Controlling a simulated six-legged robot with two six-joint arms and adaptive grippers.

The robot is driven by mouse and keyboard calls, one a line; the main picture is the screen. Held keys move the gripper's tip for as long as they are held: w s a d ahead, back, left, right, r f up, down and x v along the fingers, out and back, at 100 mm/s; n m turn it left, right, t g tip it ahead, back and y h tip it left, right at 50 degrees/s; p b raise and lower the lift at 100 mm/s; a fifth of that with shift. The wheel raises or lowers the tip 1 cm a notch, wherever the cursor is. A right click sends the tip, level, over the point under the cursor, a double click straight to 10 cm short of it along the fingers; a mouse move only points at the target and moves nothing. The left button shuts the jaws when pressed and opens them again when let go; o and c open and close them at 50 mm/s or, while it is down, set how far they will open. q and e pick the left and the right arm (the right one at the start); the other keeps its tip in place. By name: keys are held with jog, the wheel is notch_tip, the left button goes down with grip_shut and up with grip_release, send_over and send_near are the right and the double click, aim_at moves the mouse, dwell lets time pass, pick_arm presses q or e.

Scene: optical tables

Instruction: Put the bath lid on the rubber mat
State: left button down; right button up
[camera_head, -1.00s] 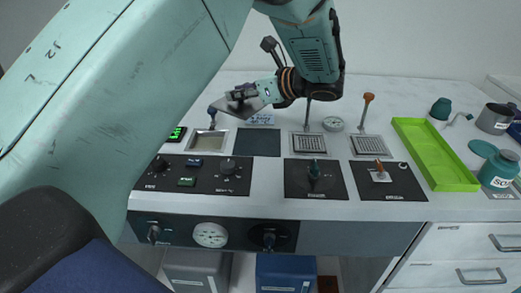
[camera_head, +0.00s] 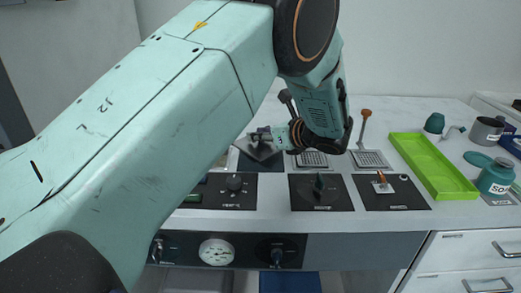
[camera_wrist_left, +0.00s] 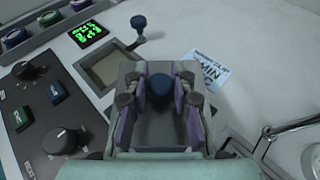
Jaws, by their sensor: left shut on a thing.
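The bath lid is a grey metal plate (camera_head: 258,151) with a dark blue knob (camera_wrist_left: 159,86). My left gripper (camera_head: 274,136) is shut on this knob, with a finger on each side of it in the left wrist view. The lid hangs over the rubber mat (camera_head: 262,167), a dark square on the worktop. It hides most of the mat, and I cannot tell how big the gap is. The open bath (camera_wrist_left: 118,70) lies beside the lid in the wrist view. My arm hides it in the head view. My right gripper is not in view.
A lit green display (camera_wrist_left: 88,33), a blue-knobbed post (camera_wrist_left: 139,23) and a printed card (camera_wrist_left: 209,71) surround the bath area. An orange-topped lever (camera_head: 364,116) stands behind a grate. A green tray (camera_head: 433,166) lies right. Control panels (camera_head: 320,190) line the front.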

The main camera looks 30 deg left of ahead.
aim_at(267, 147)
pick_arm(q)
jog(key=shift+s+d+f, duration=0.15)
jog(key=shift+s+f, duration=0.05)
jog(key=shift+f, duration=0.05)
jog(key=f+b, duration=0.1)
jog(key=f, duration=0.2)
jog(key=shift+w, duration=0.2)
jog(key=shift+w+f, duration=0.1)
jog(key=shift+s, duration=0.35)
jog(key=c, duration=1.6)
grip_release()
jog(key=o, duration=0.3)
jog(key=shift+w+f, duration=0.15)
jog(key=shift+w, duration=0.1)
jog(key=shift+o, duration=0.9)
jog(key=shift+s+r, duration=0.2)
